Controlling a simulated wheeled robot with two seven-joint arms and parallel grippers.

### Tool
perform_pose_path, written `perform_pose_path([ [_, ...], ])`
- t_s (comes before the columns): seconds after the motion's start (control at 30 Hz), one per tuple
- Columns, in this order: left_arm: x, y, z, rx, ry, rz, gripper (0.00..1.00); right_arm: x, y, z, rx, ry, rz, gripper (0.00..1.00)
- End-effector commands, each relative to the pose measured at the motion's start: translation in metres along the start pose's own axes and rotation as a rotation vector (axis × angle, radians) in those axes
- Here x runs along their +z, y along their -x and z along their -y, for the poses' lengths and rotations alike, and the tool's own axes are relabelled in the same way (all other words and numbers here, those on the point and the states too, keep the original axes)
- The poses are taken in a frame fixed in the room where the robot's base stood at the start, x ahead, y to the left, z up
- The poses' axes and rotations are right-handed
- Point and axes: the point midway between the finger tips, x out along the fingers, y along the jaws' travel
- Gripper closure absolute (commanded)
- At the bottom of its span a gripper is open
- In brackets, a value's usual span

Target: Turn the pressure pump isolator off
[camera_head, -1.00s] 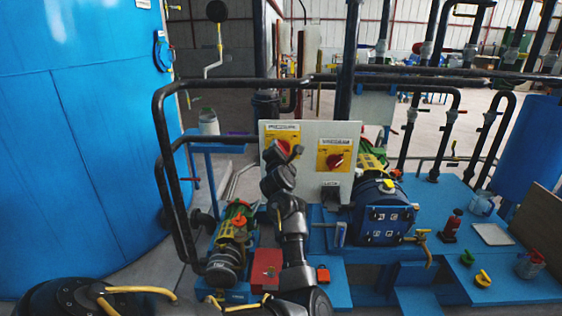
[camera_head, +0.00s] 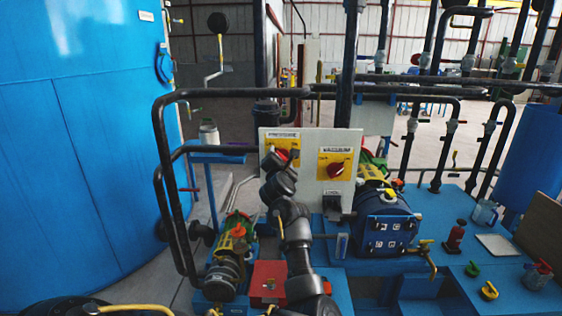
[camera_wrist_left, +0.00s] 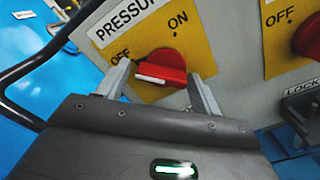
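The pressure pump isolator is a red rotary knob (camera_wrist_left: 162,66) on a yellow plate marked OFF and ON, under a label of which "PRESSUR" can be read. In the left wrist view its white line lies nearly level. My left gripper (camera_wrist_left: 160,82) is open, with one finger on either side of the knob; I cannot tell whether either finger touches it. In the head view the left gripper (camera_head: 283,160) partly covers the knob (camera_head: 281,155), at the panel's left. My right gripper is not in view.
A second red knob (camera_head: 336,170) on a yellow plate sits to the right on the same pale panel (camera_head: 310,142). Black pipes (camera_head: 230,93) run left of and behind the panel. A blue tank (camera_head: 75,150) fills the left. Pumps and a red box (camera_head: 268,285) are below.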

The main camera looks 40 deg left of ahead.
Motion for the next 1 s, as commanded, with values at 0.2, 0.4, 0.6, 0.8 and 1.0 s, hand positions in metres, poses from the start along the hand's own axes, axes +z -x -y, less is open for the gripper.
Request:
perform_pose_path([
  [0.2,-0.001,0.000,0.002,-0.003,-0.001,-0.001,0.25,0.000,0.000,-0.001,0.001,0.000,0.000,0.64],
  [0.4,-0.001,0.000,0.002,-0.004,-0.002,-0.002,0.25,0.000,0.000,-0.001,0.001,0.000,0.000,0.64],
  [0.6,0.001,0.000,0.000,-0.005,-0.047,-0.003,0.25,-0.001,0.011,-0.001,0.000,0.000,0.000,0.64],
  [0.8,0.005,0.000,-0.004,-0.008,-0.225,-0.003,0.25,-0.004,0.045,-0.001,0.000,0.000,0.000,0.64],
  [1.0,0.007,0.000,-0.005,-0.009,-0.493,-0.002,0.25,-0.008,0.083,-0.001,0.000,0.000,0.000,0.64],
])
